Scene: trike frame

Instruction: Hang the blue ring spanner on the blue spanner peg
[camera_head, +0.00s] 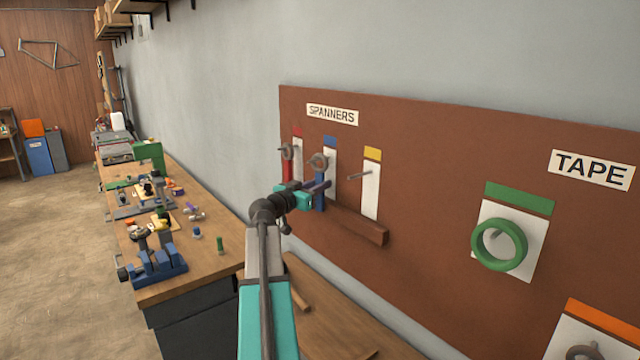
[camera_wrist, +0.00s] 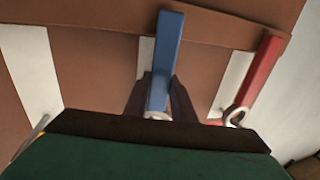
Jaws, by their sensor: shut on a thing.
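The blue ring spanner (camera_head: 319,200) hangs upright in front of the board, with its grey ring at the top and its blue handle below. My gripper (camera_head: 322,187) is shut on the blue handle, just under the ring. In the wrist view the handle (camera_wrist: 166,50) runs between the two dark fingers (camera_wrist: 160,84), and the ring is mostly hidden by my gripper body. The white backing strip with the blue label (camera_head: 330,141) is right behind the spanner. The ring overlaps the place of the blue peg; I cannot tell whether the peg passes through it.
A red spanner (camera_head: 287,168) hangs on the peg to the left. The yellow-labelled peg (camera_head: 359,176) to the right is bare. A wooden ledge (camera_head: 360,226) juts out below the spanners. A green tape roll (camera_head: 499,245) hangs farther right. A workbench (camera_head: 180,255) stands left.

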